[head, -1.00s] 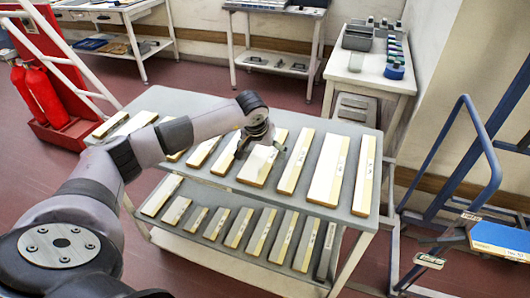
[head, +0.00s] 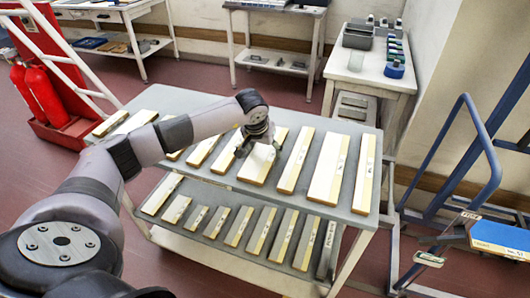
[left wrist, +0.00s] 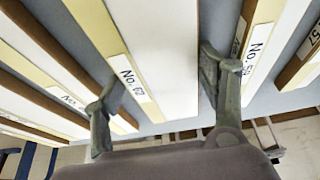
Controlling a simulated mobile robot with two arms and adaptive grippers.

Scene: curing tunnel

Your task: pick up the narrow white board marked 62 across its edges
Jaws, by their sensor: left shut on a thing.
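The white board marked No. 62 (left wrist: 160,45) has a yellow edge strip carrying its label. In the head view this board (head: 257,171) is on the top shelf of the grey rack (head: 225,181), partly hidden by my gripper. My left gripper (head: 258,147) is over it, shut across its two long edges. In the left wrist view the fingers of my left gripper (left wrist: 160,75) are on either side of the board, one beside the label. I cannot see a gap under the board. My right gripper is not in view.
Other boards lie close on both sides, including a neighbour (head: 296,162) to the right and one marked No. 59 (left wrist: 270,45). More boards fill the lower shelf (head: 225,250). A blue-framed trolley (head: 495,240) stands at right, and red extinguishers (head: 42,95) at left.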

